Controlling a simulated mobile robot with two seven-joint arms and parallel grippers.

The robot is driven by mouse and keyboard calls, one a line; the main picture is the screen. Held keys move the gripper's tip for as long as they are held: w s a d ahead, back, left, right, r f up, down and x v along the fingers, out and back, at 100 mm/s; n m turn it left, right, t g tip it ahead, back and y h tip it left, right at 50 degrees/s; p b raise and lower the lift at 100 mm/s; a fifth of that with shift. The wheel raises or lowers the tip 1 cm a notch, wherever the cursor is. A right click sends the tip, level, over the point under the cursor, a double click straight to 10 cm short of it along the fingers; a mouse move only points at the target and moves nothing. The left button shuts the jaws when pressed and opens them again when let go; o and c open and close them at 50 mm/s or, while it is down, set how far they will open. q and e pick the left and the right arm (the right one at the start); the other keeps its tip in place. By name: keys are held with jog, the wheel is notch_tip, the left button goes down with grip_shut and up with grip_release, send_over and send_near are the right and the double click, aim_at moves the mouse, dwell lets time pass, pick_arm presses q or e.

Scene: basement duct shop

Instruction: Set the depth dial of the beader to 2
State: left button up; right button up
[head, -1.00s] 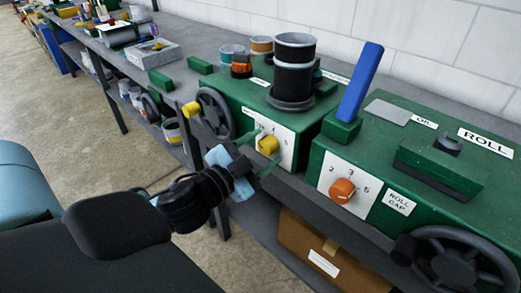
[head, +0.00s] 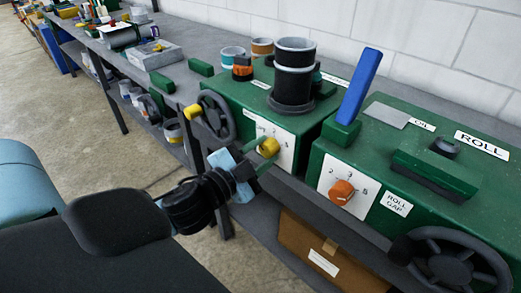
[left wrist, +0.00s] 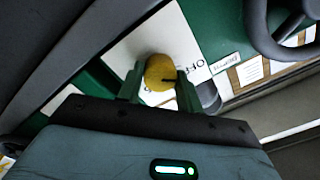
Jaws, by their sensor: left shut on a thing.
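The beader is the left green machine (head: 233,100), with a white dial plate (head: 286,143) on its front. Its yellow dial (head: 268,147) sits between the fingers of my left gripper (head: 261,153), which is shut on it. In the left wrist view the yellow dial (left wrist: 159,71) lies between the two green fingers (left wrist: 158,87). A short dark mark shows on the dial, toward the right finger. Letters like "OFF" show beside that finger, upside down. Most plate figures are hidden or too small, so I cannot tell the setting. My right gripper is not in view.
A second green machine (head: 385,150), labelled ROLL, stands to the right with an orange dial (head: 341,192) and a dark handwheel (head: 455,262). The beader's handwheel (head: 217,115) is just left of the dial. A cardboard box (head: 322,255) sits on the shelf below.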

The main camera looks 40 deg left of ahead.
pick_arm(q)
jog(key=m+p, duration=0.2)
jog(key=m, duration=0.1)
jog(key=shift+r, duration=0.25)
jog(key=m+p, duration=0.2)
jog(key=m, duration=0.2)
jog(key=m+p, duration=0.1)
jog(key=m, duration=0.1)
jog(key=shift+f+m, duration=0.1)
jog(key=shift+m, duration=0.2)
jog(key=shift+m+p, duration=0.3)
jog(key=shift+p, duration=0.1)
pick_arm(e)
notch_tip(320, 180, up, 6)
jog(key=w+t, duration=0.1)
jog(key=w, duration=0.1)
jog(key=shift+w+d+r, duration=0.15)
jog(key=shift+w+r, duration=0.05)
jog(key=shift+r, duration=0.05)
pick_arm(q)
jog(key=shift+f, duration=0.1)
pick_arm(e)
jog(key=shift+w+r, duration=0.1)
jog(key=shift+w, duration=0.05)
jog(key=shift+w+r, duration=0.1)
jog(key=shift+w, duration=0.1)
pick_arm(q)
jog(key=o, duration=1)
jog(key=shift+s, duration=0.1)
